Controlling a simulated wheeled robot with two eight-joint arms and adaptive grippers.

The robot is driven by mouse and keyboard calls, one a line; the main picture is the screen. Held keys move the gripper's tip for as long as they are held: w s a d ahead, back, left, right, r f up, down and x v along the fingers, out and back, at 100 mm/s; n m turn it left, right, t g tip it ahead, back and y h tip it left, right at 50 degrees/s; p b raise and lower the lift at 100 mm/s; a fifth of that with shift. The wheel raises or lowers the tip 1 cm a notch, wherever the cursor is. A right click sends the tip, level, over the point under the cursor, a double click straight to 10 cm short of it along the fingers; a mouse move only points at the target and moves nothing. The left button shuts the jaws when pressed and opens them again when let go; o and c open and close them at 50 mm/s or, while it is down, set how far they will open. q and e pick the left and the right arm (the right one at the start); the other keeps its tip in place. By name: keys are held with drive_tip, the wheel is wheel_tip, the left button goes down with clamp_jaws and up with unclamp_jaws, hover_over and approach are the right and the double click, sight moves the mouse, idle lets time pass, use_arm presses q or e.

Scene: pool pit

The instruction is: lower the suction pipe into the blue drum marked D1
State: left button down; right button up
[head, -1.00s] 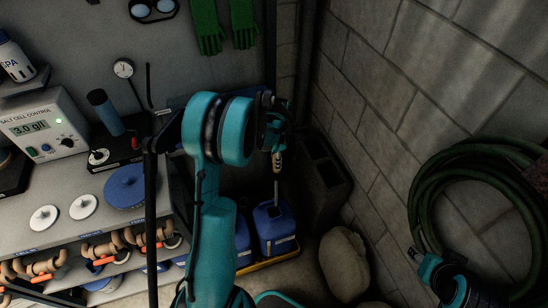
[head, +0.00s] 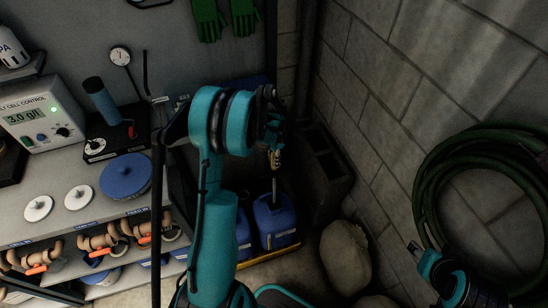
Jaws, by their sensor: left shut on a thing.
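My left gripper (head: 274,140) is shut on the suction pipe (head: 275,186), seen partly behind my own arm. The pipe hangs nearly upright below a tan fitting, and its lower end meets the top of a blue drum (head: 276,228). How far it is inside the opening I cannot tell. A second blue drum (head: 243,236) stands to the left, mostly hidden by my arm. The drum labels are too small to read, so I cannot tell which is D1. My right gripper (head: 422,256) is at the lower right, apart from the drums; its jaws are unclear.
The drums stand on a yellow-edged tray (head: 272,256). Dark hollow blocks (head: 326,165) stand behind on the right, and a pale sack (head: 345,256) to the right. A green hose coil (head: 425,190) hangs on the wall. A shelf bench (head: 90,220) fills the left.

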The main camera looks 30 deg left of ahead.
use_arm(q)
drive_tip(key=b, duration=0.8)
hover_over(274, 202)
drive_tip(key=shift+f, duration=7.15)
drive_tip(key=shift+w+a+f+b, duration=0.15)
drive_tip(key=shift+f+b, duration=0.55)
drive_tip(key=shift+f, duration=2.9)
drive_tip(key=shift+w+a+f+b, duration=0.15)
drive_tip(key=shift+f+b, duration=0.55)
drive_tip(key=shift+f, duration=2.9)
drive_tip(key=shift+d+f, duration=0.15)
drive_tip(key=shift+f, duration=0.1)
drive_tip(key=c, duration=1.2)
unclamp_jaws()
drive_tip(key=shift+f, duration=0.1)
drive_tip(key=shift+r, duration=0.2)
wheel_tip(274, 202, up, 12)
drive_tip(key=shift+f, duration=0.15)
